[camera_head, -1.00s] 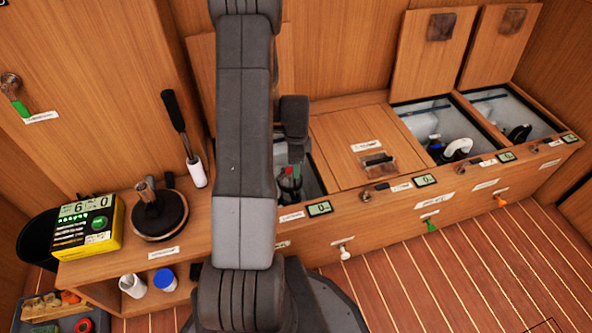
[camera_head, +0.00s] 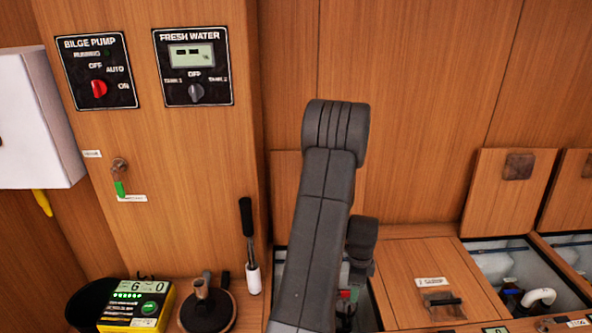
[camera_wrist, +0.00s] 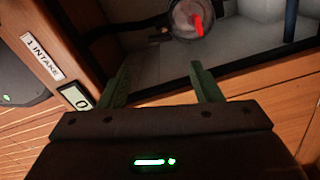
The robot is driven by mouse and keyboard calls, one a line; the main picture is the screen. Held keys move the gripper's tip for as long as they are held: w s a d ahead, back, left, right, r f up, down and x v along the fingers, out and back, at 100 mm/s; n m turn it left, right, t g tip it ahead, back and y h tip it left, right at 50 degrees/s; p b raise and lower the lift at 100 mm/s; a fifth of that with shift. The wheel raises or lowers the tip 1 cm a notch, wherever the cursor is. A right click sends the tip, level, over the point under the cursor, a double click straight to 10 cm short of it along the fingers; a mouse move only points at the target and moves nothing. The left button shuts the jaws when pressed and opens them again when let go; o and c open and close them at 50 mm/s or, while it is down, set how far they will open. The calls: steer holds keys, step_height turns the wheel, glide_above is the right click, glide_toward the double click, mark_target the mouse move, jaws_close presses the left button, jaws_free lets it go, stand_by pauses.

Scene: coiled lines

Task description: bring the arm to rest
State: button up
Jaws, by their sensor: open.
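My gripper (camera_wrist: 163,85) is open and empty in the wrist view, its two green fingers spread apart. Beyond the fingertips is an open bin with a round clear-topped fitting (camera_wrist: 190,18) that has a red handle. A label reading "1 INTAKE" (camera_wrist: 42,57) and a small display (camera_wrist: 76,97) are on the wooden front at the left. In the head view my arm (camera_head: 325,220) stands upright in front of the bins and hides part of the first one. The gripper's fingers cannot be made out there.
The bilge pump panel (camera_head: 97,70) and fresh water panel (camera_head: 193,67) are on the wall. A yellow meter (camera_head: 137,307), a round dark base (camera_head: 207,310) and a black-handled lever (camera_head: 249,245) stand left of my arm. A closed lid (camera_head: 425,275) and open bins lie right.

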mark_target(349, 309)
step_height(349, 309, down, 11)
steer(key=b, duration=0.3)
step_height(349, 309, up, 14)
steer(key=p, duration=0.5)
step_height(349, 309, down, 14)
steer(key=b, duration=0.5)
steer(key=shift+b, duration=0.3)
steer(key=n, duration=0.5)
steer(key=shift+w, duration=0.1)
steer(key=n, duration=0.5)
steer(key=n+b, duration=0.1)
steer(key=n, duration=0.3)
steer(key=shift+w+a+n, duration=0.1)
steer(key=shift+n, duration=0.2)
steer(key=n, duration=0.4)
steer(key=shift+n+b, duration=0.35)
steer(key=shift+n, duration=0.05)
